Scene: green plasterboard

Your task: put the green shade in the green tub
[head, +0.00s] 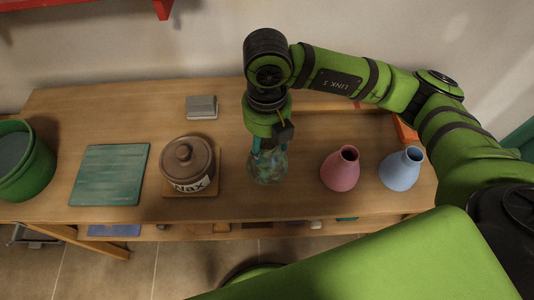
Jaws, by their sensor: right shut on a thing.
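The green shade (267,172), mottled green and glassy, is near the middle of the table, below my right gripper (269,150). My right gripper points down and is shut on the shade's upper part, hiding some of it. I cannot tell whether the shade touches the table. The green tub (40,176) is at the far left, cut off by the picture's edge; its inside looks grey-blue. My left gripper is not in view.
A grey box (202,107) is behind. A pink vase (340,170) and a blue vase (401,169) stand right of the shade.

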